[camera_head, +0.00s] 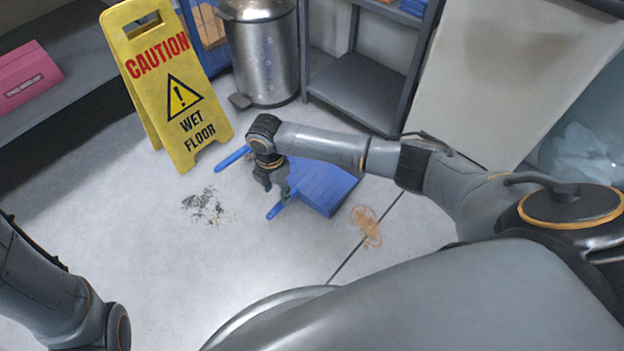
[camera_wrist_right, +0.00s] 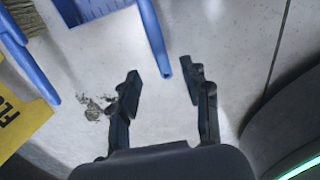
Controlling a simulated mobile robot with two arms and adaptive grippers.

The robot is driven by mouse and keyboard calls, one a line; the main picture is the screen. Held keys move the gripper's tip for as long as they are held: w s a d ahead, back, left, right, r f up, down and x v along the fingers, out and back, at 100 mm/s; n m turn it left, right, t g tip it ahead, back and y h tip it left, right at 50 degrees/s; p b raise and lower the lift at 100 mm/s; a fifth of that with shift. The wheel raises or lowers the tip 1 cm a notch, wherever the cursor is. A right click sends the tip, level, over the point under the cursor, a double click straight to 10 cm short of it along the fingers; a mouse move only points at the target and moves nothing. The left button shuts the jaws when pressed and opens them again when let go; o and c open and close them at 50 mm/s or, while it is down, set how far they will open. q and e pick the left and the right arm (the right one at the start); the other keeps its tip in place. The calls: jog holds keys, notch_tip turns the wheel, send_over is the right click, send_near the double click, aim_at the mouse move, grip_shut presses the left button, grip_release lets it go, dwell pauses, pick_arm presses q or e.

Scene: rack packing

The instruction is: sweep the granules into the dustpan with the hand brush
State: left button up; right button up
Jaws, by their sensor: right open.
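The blue dustpan (camera_head: 325,187) lies on the floor, partly hidden by my right arm; its handle (camera_wrist_right: 153,38) points towards my right gripper. My right gripper (camera_head: 271,188) is open and points down beside that handle. In the right wrist view the handle's end lies between the open fingertips (camera_wrist_right: 163,78), not gripped. The hand brush shows as a blue handle (camera_head: 233,158) left of my wrist; its blue body and brown bristles (camera_wrist_right: 28,18) are at the upper left of the right wrist view. Dark granules (camera_head: 205,207) lie scattered left of the gripper. My left gripper is out of view.
A yellow wet-floor sign (camera_head: 178,95) stands behind the granules. A metal pedal bin (camera_head: 262,55) and a grey shelf (camera_head: 357,88) stand at the back. An orange-brown stain (camera_head: 367,227) marks the floor right of the dustpan. Floor around the granules is clear.

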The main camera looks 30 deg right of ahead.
aim_at(279, 205)
notch_tip(279, 205, down, 5)
jog(key=b, duration=0.4)
jog(key=shift+b, duration=0.4)
jog(key=shift+f, duration=1.5)
jog(key=shift+c, duration=0.4)
